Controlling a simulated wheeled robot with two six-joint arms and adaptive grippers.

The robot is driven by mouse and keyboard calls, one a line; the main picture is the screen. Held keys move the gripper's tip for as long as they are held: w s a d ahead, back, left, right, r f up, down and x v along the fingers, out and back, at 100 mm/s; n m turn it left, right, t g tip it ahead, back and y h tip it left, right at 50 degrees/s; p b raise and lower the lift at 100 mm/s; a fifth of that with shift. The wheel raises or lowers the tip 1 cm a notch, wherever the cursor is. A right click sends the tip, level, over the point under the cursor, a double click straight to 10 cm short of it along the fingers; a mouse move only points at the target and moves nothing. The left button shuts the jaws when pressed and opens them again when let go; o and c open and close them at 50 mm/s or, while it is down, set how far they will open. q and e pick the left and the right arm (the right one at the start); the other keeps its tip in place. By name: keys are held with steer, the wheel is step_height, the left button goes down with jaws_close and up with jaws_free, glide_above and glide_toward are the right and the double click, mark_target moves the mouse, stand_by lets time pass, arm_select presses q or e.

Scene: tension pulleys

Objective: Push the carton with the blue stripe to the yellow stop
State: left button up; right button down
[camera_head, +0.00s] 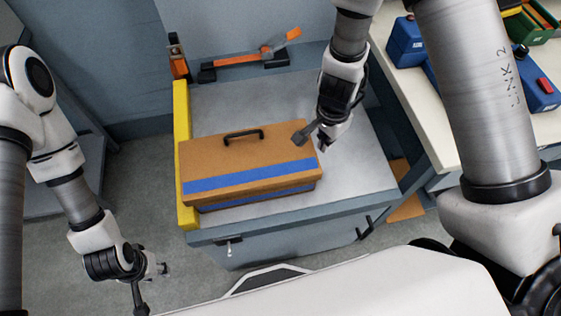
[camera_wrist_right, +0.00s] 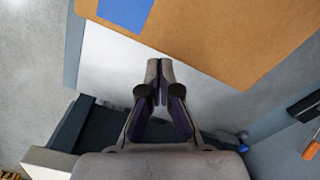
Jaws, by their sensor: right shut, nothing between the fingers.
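The brown carton (camera_head: 250,160) with a blue stripe (camera_head: 250,177) and a black handle on top sits on the grey bench top. The yellow stop (camera_head: 183,150) is a bar along the bench's left edge. The carton's left end is right at the stop in the head view; I cannot tell whether a thin gap is left. My right gripper (camera_head: 302,138) is shut and empty at the carton's right end. In the right wrist view its fingertips (camera_wrist_right: 160,72) are near the carton's edge (camera_wrist_right: 215,35); contact is unclear. My left gripper (camera_head: 152,283) is open and empty, left of the bench's front.
An orange and black device (camera_head: 245,64) stands at the back of the bench. A pale table (camera_head: 415,90) on the right holds blue boxes (camera_head: 406,45) and a green crate (camera_head: 535,22). The bench top (camera_head: 350,175) right of the carton is clear.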

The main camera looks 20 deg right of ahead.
step_height(320, 180, up, 8)
steer(key=d+p, duration=0.1)
steer(key=p, duration=0.7)
stand_by(0.4)
steer(key=s+d+f+n+g, duration=0.25)
steer(key=s+f, duration=0.35)
steer(key=s, duration=0.4)
steer(key=s+d+f+n+g, duration=0.1)
steer(key=s+f+n, duration=0.4)
steer(key=s, duration=0.5)
steer(key=w+n+t, duration=0.1)
steer(key=w+a+f+n+t, duration=0.1)
steer(key=n, duration=0.1)
steer(key=w+n+t, duration=0.1)
steer(key=n, duration=0.1)
steer(key=shift+w+a+f+t, duration=0.15)
steer(key=shift+w+a+t, duration=0.05)
steer(key=shift+w+t, duration=0.05)
